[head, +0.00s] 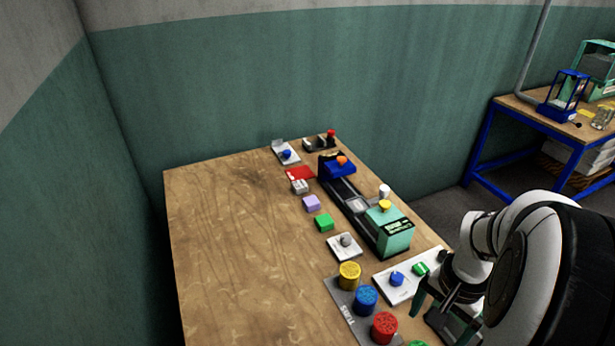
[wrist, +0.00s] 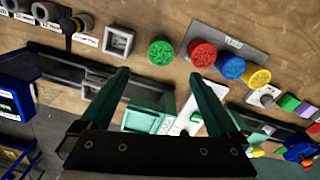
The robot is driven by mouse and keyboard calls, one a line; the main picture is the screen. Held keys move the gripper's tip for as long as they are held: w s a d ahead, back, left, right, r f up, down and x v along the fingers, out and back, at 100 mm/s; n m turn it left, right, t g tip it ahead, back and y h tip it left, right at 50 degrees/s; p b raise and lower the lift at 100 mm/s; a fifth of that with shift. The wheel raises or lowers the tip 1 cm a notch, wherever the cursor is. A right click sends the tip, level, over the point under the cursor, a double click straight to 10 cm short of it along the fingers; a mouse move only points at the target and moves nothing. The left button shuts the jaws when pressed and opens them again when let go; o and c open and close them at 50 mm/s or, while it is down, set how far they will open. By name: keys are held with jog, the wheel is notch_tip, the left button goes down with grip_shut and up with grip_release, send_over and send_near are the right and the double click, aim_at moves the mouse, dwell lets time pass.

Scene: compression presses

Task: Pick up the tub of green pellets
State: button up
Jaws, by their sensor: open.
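The tub of green pellets (wrist: 160,52) stands upright on the wooden table in the wrist view, apart from the grey plate with the other tubs. In the head view only a sliver of it (head: 417,343) shows at the bottom edge. My gripper (wrist: 160,75) is open and empty, its two green fingers spread. In the wrist view the green tub appears just beyond the fingertips, roughly centred between them, not enclosed. The height gap cannot be told exactly. My arm comes in from the right in the head view.
Red (wrist: 202,54), blue (wrist: 232,67) and yellow (wrist: 258,78) tubs stand in a row on a grey plate (wrist: 236,45) beside the green one. A small square frame (wrist: 118,41) lies on its other side. A press (head: 389,234) stands farther back. The table's left side (head: 230,250) is clear.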

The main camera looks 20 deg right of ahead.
notch_tip(320, 180, down, 14)
jog(key=shift+r, duration=0.2)
jog(key=c, duration=1.5)
jog(key=shift+r, duration=0.15)
jog(key=shift+w+r, duration=0.1)
jog(key=shift+r, duration=0.25)
jog(key=r, duration=0.1)
jog(key=s+r, duration=0.1)
jog(key=r, duration=0.2)
jog(key=shift+s+d, duration=0.1)
jog(key=shift+s, duration=0.15)
jog(key=s+r, duration=0.6)
jog(key=s, duration=0.4)
jog(key=w+d+r, duration=0.2)
jog(key=w+d, duration=0.2)
jog(key=w+d+r, duration=0.3)
jog(key=d, duration=0.2)
jog(key=w+d+r, duration=0.2)
jog(key=w+d, duration=0.2)
jog(key=shift+w+d+r, duration=0.3)
jog(key=shift+d+r, duration=0.05)
jog(key=shift+r, duration=0.05)
